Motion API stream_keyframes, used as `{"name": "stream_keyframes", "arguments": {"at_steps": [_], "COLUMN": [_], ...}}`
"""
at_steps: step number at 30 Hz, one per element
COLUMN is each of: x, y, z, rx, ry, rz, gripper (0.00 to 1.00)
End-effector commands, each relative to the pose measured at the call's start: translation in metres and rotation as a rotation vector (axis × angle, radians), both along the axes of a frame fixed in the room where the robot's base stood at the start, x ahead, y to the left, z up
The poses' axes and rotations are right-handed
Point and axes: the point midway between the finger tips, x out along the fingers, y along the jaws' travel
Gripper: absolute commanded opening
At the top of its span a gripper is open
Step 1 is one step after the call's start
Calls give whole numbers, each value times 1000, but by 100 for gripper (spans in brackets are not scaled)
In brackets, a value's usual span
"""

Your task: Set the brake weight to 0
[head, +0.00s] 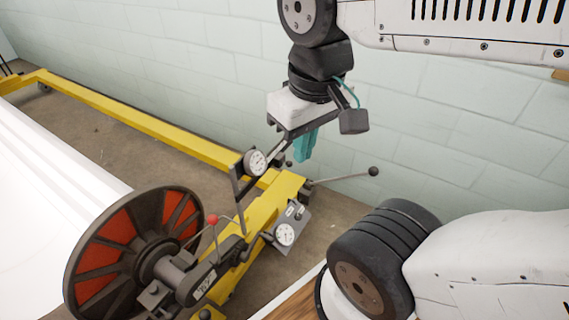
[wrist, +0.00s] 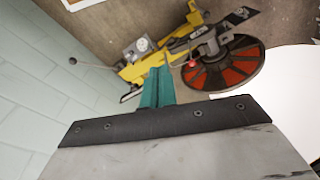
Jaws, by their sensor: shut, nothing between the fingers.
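My gripper (head: 305,147) is shut and empty, its teal fingers pointing down above the yellow frame; the fingers also show in the wrist view (wrist: 157,87). I cannot tell for certain which part is the brake weight. A thin rod ending in a dark ball (head: 373,171) sticks out to the right of the frame, below and right of my gripper; the ball also shows in the wrist view (wrist: 73,61). An upper dial (head: 255,162) stands on a post, left of my fingers. A lower dial (head: 285,234) sits on a grey panel. Dial readings are too small to tell.
A large black and red flanged wheel (head: 130,255) with a white roll (head: 50,190) stands at the left. A red-knobbed lever (head: 212,220) rises beside it. A yellow beam (head: 130,115) runs along the floor. A pale block wall (head: 470,120) closes the right and back.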

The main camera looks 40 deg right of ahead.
Motion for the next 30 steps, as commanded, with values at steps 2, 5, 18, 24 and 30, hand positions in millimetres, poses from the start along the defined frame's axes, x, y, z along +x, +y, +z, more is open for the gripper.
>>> {"name": "stream_keyframes", "arguments": {"at_steps": [2,5,18,24,30], "x": [0,0,1,15,46], "y": [0,0,-5,-25,-45], "z": [0,0,-2,-29,-55], "rx": [0,0,0,12,107], "ry": [0,0,13,168,335], "rz": [0,0,-25,-127,-272], "gripper": [0,0,42,48,48]}}
